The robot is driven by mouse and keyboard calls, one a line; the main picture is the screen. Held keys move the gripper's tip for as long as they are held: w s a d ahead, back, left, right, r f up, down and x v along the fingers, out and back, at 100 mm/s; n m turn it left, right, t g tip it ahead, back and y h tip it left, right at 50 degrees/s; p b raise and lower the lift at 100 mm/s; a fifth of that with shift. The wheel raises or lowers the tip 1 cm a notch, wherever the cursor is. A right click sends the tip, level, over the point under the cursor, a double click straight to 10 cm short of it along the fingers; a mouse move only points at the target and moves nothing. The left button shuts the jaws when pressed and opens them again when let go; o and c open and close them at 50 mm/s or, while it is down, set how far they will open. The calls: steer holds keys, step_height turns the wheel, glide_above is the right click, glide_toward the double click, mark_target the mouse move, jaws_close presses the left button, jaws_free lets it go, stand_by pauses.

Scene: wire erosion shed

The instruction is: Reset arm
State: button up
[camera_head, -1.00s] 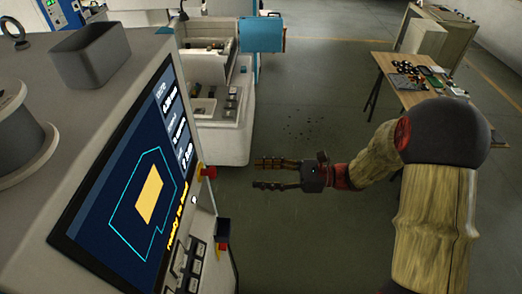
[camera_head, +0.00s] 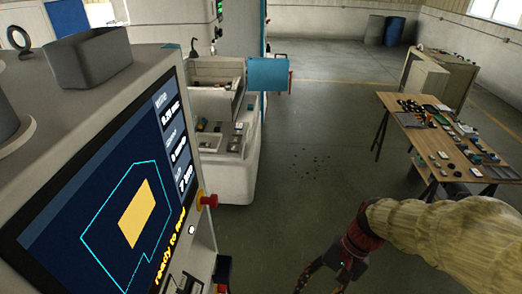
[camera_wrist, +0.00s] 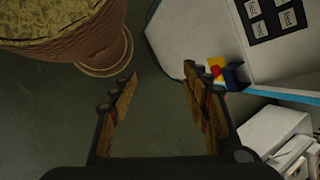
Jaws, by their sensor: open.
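My gripper (camera_head: 322,276) is at the bottom of the head view, in front of and below the machine with the screen, over the floor. Its fingers point down and left, and the tips are partly cut off by the frame's lower edge. In the wrist view my gripper (camera_wrist: 160,95) shows two fingers spread apart with nothing between them, only grey floor beyond. My arm comes in from the right of the head view.
A machine console with a lit screen (camera_head: 130,190) and a red stop button (camera_head: 208,200) stands close on the left. A second machine (camera_head: 225,165) is behind it. A wooden table (camera_head: 440,147) with small parts is at right. Open floor (camera_head: 300,200) lies between.

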steer(key=s+d+f+n+t+h+b, duration=0.2)
steer(key=t+b, duration=0.5)
steer(key=b, duration=0.9)
steer(key=s+d+n+h, duration=0.1)
steer(key=d+n+h, duration=0.1)
steer(key=d+n, duration=0.1)
steer(key=shift+d+n+t+h, duration=0.15)
steer(key=shift+n+t+h, duration=0.15)
